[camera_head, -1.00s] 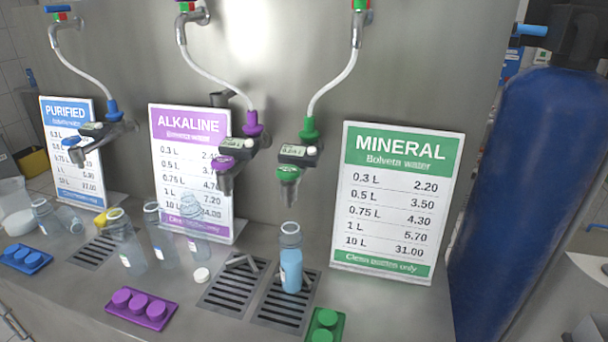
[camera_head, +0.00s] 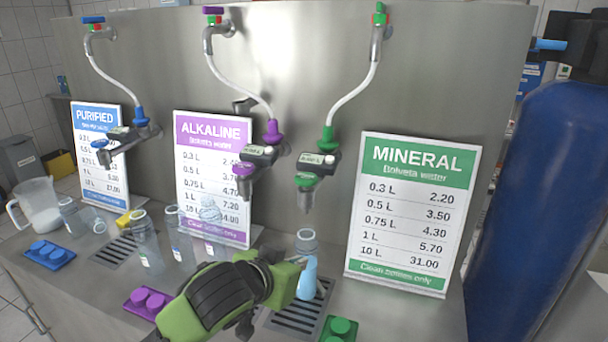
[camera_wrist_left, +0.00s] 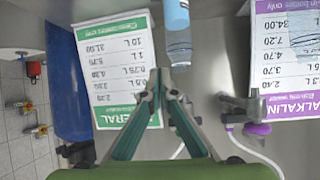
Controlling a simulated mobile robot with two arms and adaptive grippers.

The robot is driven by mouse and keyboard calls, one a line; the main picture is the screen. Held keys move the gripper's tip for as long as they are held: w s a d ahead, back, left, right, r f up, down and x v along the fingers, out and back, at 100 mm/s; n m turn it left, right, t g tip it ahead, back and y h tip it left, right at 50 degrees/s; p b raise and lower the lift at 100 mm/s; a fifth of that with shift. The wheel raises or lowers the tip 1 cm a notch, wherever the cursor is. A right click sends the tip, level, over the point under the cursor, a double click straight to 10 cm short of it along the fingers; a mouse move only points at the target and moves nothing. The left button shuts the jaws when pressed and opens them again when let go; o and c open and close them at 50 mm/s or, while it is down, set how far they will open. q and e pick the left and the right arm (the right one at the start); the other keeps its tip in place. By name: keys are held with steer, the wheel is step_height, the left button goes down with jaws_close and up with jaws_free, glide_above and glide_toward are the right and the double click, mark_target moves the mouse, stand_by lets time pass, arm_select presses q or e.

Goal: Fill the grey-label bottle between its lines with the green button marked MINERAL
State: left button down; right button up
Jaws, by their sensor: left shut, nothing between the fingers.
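The wrist view shows the bottle (camera_wrist_left: 177,16) upside down at the top edge. The green button pad (camera_head: 340,328) is cut by the bottom edge, at the right of the grate. The MINERAL sign (camera_head: 413,212) stands behind. My left gripper (camera_head: 296,276) is just left of the bottle. Its fingers (camera_wrist_left: 161,76) are shut and empty; contact with the bottle is unclear. My right gripper is not in view.
Several clear bottles (camera_head: 146,242) stand to the left. A purple button pad (camera_head: 146,302), a blue pad (camera_head: 48,254) and a jug (camera_head: 38,206) are further left. The purple tap (camera_head: 248,170) hangs left of the mineral tap. A blue tank (camera_head: 530,180) stands at the right.

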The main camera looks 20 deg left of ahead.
arm_select(q)
step_height(320, 180, up, 20)
steer(key=w+a+n+t+y, duration=0.1)
steer(key=w+a+t, duration=0.1)
steer(key=a+t, duration=0.1)
steer(key=shift+r+t, duration=0.15)
steer(key=shift+t, duration=0.35)
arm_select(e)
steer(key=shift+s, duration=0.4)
arm_select(q)
steer(key=p, duration=0.3)
glide_above(302, 174)
steer(key=s+d, duration=0.1)
steer(key=s, duration=0.3)
step_height(302, 174, down, 2)
steer(key=f, duration=0.3)
steer(key=shift+w+d+f, duration=0.1)
steer(key=shift+w+f, duration=0.1)
steer(key=shift+f, duration=0.05)
steer(key=shift+f+p, duration=0.3)
steer(key=shift+f, duration=0.2)
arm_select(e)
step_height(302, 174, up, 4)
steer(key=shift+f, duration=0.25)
